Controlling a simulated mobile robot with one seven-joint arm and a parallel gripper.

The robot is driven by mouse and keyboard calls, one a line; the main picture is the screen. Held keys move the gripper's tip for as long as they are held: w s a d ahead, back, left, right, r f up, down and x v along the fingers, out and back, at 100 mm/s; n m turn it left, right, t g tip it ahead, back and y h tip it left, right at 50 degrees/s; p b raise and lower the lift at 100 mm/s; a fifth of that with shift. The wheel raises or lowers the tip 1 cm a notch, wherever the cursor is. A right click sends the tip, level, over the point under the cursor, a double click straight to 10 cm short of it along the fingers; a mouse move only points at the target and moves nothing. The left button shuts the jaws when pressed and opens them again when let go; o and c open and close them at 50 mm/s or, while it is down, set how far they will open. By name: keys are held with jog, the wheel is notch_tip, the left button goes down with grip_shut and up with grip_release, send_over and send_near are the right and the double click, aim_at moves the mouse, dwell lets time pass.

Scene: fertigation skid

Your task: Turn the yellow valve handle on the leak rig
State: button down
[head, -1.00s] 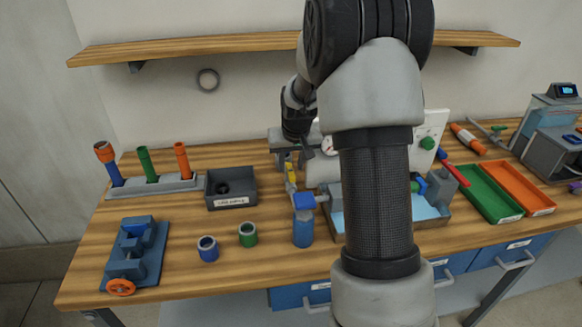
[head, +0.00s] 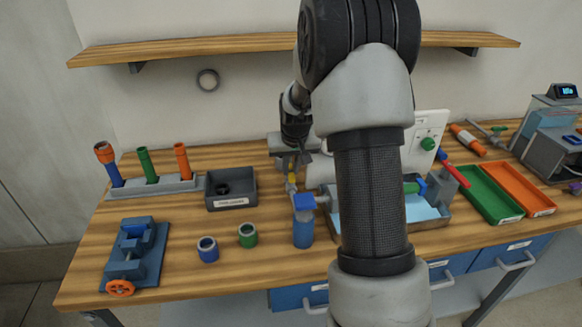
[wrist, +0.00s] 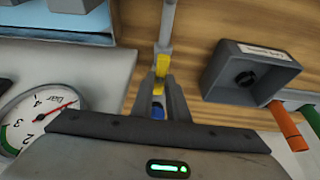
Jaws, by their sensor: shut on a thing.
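The yellow valve handle (head: 292,175) sits on the leak rig, left of my upper arm in the head view. It also shows in the wrist view (wrist: 162,66), between the fingers. My gripper (wrist: 160,82) is shut on the yellow handle, with its fingers pointing down around it. The leak rig has a white panel (head: 438,125) with a green knob and a water tray (head: 432,224). A blue-capped cylinder (head: 303,230) stands in front of the handle. A pressure gauge (wrist: 42,117) shows at lower left in the wrist view. My arm hides the rig's middle.
Blue (head: 208,249) and green (head: 248,235) fittings stand on the bench front. A blue vise (head: 137,257) is at the left. Green (head: 487,191) and orange (head: 521,188) trays lie right.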

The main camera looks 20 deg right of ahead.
jog(key=shift+a, duration=0.1)
jog(key=m, duration=0.2)
jog(key=m+h, duration=0.1)
jog(key=m, duration=0.1)
jog(key=shift+w+a+h, duration=0.15)
jog(key=shift+a+h, duration=0.05)
jog(key=shift+h, duration=0.1)
jog(key=m, duration=0.2)
jog(key=m+g+h, duration=0.1)
jog(key=m, duration=0.1)
jog(key=shift+w+a+m+g, duration=0.1)
jog(key=shift+w+m+g, duration=0.05)
jog(key=shift+m+g, duration=0.15)
jog(key=m+g+p, duration=0.1)
jog(key=m, duration=0.1)
jog(key=m+h+p, duration=0.1)
jog(key=m, duration=0.1)
jog(key=shift+w+g, duration=0.15)
jog(key=shift+g, duration=0.25)
jog(key=shift+w+m+g+p, duration=0.1)
jog(key=shift+m+g+p, duration=0.3)
jog(key=shift+m, duration=0.85)
jog(key=shift+w+m+g+p, duration=0.1)
jog(key=shift+m+g+p, duration=0.25)
jog(key=shift+m, duration=0.9)
jog(key=c, duration=1.7)
grip_release()
